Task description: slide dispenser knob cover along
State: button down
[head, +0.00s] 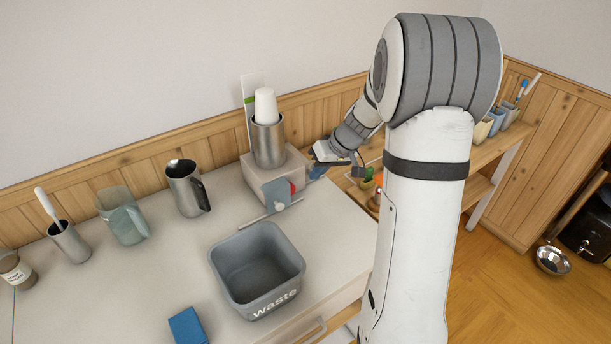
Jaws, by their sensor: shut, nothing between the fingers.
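The dispenser (256,178) is a pale box on the counter. A metal cylinder (268,143) with stacked white cups (265,105) stands on it. A blue-grey knob cover (273,190) sits at its front, above a thin rail (259,217). A red part (293,187), seemingly the knob, shows at the cover's right edge; the rest of it is hidden. My gripper (317,173) is shut and empty, just right of the dispenser's front corner. At this size I cannot tell whether its tips touch anything.
A grey waste bin (227,283) stands in front of the dispenser. A steel pitcher (183,188), a clear jug (119,216) and a metal cup (68,243) stand to the left. A blue block (187,327) lies at the front. Small plants (367,176) stand behind my arm.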

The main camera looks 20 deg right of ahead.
jog(key=p, duration=0.2)
send_near(278, 199)
notch_tip(278, 199, down, 4)
jog(key=d, duration=0.3)
jog(key=shift+a+f+p, duration=0.15)
jog(key=shift+a+f, duration=0.2)
jog(key=shift+a, duration=0.3)
jog(key=shift+a+f+p, duration=0.1)
jog(key=shift+a+f, duration=0.2)
jog(key=shift+a, duration=0.3)
jog(key=shift+a+f+p, duration=0.15)
jog(key=shift+a+f, duration=0.2)
jog(key=shift+a, duration=0.3)
